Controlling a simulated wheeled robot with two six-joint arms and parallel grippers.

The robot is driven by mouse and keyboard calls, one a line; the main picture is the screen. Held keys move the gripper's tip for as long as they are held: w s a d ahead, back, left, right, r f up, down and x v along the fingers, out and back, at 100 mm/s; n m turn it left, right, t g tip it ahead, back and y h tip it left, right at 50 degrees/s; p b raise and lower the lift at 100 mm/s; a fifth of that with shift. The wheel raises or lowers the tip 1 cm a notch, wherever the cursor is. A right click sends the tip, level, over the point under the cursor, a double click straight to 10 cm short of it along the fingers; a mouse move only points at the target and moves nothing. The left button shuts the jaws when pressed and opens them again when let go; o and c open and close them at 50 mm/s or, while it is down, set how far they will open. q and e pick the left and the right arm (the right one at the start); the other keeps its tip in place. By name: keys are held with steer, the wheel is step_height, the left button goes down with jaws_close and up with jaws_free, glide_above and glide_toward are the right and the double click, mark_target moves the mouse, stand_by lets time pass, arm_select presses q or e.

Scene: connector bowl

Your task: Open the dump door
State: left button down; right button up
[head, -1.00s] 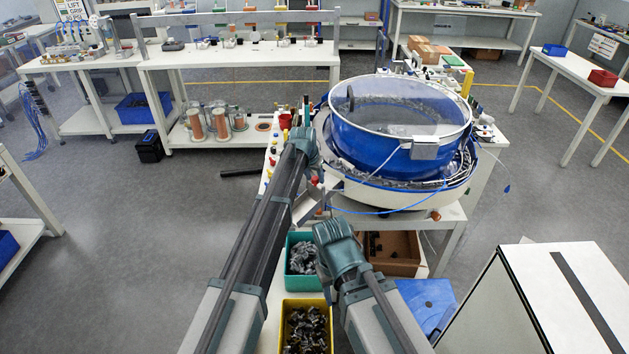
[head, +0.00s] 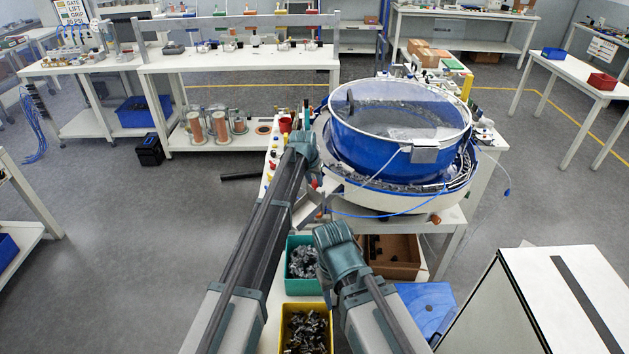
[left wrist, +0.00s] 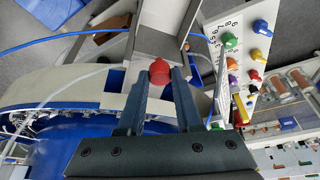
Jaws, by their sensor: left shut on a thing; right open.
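The blue connector bowl (head: 385,150) stands on its white base at the front of the machine table. In the left wrist view, a pale metal chute with a flat plate (left wrist: 160,42) lies beyond my fingertips; I take this plate to be the dump door. A red knob (left wrist: 160,72) sits at its near edge, between the fingers of my left gripper (left wrist: 159,82), which is shut on it. In the head view this gripper (head: 305,150) is left of the bowl, its fingertips mostly hidden. My right gripper (head: 337,245) is open, lower down, over the bins, apart from the bowl.
A green bin (head: 301,265) and a yellow bin (head: 306,330) hold loose parts. A brown box (head: 395,268) is below the bowl. A panel of coloured knobs (left wrist: 240,50) stands close beside my left gripper. Blue tubing (head: 370,214) runs around the bowl.

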arm_select(q)
steer(key=shift+r, duration=0.1)
stand_by(0.7)
step_height(320, 180, up, 4)
steer(key=p, duration=0.4)
steer(key=shift+r+p, duration=0.2)
steer(key=shift+p, duration=0.1)
steer(key=shift+f, duration=0.1)
steer(key=c, duration=0.8)
jaws_free()
steer(key=shift+c, duration=0.2)
steer(key=p+v, duration=1.2)
steer(key=v, duration=0.2)
steer(key=shift+p, duration=0.3)
steer(key=shift+f, duration=0.1)
